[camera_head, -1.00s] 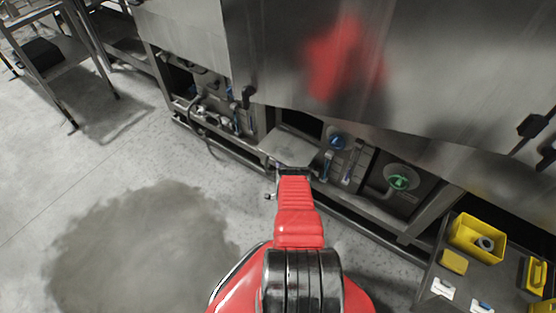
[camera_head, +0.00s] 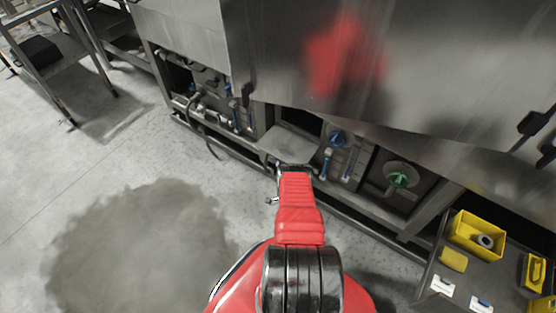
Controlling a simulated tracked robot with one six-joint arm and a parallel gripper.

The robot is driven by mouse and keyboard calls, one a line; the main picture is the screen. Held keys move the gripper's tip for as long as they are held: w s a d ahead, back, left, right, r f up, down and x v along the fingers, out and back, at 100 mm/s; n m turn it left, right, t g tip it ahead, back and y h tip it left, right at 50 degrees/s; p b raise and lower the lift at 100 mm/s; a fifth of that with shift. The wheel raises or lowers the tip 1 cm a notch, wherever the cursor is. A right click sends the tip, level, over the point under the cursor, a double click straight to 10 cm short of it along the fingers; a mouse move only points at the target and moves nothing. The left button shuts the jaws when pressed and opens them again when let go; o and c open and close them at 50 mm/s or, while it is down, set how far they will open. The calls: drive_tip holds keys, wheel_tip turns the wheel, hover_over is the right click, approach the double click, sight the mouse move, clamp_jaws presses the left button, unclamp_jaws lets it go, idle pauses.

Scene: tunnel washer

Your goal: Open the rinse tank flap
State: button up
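The rinse tank flap appears to be the light grey metal plate (camera_head: 287,144) low on the washer's front, left of the blue knob. It leans outward from the washer, with a dark opening (camera_head: 301,120) showing above and behind it. My gripper (camera_head: 295,167) is at the plate's near lower edge, at the far end of my red arm. Whether it touches the plate is not clear. The fingertips are small and partly hidden by my arm, so I cannot tell if they are open or shut.
A blue knob (camera_head: 337,138) and a green knob (camera_head: 398,180) are right of the plate. Pipes and a hose (camera_head: 205,108) are left. A dark cart (camera_head: 437,279) with a yellow bin (camera_head: 477,236) stands at the lower right. Floor at left is clear, with a dark patch.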

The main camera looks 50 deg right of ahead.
drive_tip(key=v, duration=0.9)
drive_tip(key=shift+s+a+f, duration=0.2)
drive_tip(key=shift+s, duration=0.05)
